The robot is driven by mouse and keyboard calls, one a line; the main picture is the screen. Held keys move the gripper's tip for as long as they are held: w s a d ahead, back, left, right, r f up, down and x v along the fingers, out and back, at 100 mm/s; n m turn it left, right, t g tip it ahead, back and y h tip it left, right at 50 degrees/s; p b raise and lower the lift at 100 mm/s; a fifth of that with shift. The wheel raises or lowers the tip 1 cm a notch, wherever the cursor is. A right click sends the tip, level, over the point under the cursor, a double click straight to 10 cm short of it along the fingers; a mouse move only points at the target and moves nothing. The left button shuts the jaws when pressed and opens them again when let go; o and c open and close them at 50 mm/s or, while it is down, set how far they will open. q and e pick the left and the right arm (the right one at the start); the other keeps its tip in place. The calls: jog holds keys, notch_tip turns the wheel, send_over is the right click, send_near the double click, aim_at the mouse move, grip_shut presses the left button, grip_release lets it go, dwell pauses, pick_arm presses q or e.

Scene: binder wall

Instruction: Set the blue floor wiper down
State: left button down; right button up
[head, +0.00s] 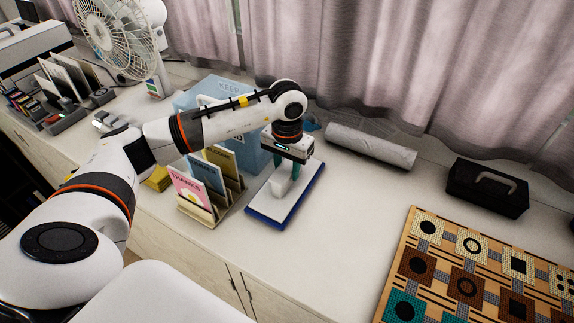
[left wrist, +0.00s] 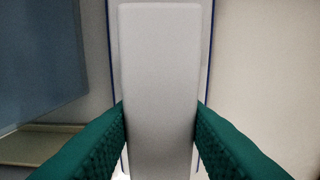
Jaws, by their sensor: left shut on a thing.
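The blue floor wiper (head: 293,203) is a flat white plate with a blue edge and a pale raised handle, at the middle of the counter in the head view. My left gripper (head: 289,173) points down and is shut on its handle. In the left wrist view the pale handle (left wrist: 160,80) lies between the two green fingers of my left gripper (left wrist: 160,125), which touch both its sides. The wiper is on or just above the counter; I cannot tell which. My right gripper is not in view.
A card rack (head: 205,212) stands close left of the wiper, with a light blue bin (head: 217,88) behind. A grey roll (head: 370,147) and a black toolbox (head: 487,187) lie at the back right. A patterned mat (head: 449,267) is front right. Counter right of the wiper is clear.

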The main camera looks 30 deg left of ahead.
pick_arm(q)
jog(key=shift+f, duration=0.15)
jog(key=c, duration=0.9)
grip_release()
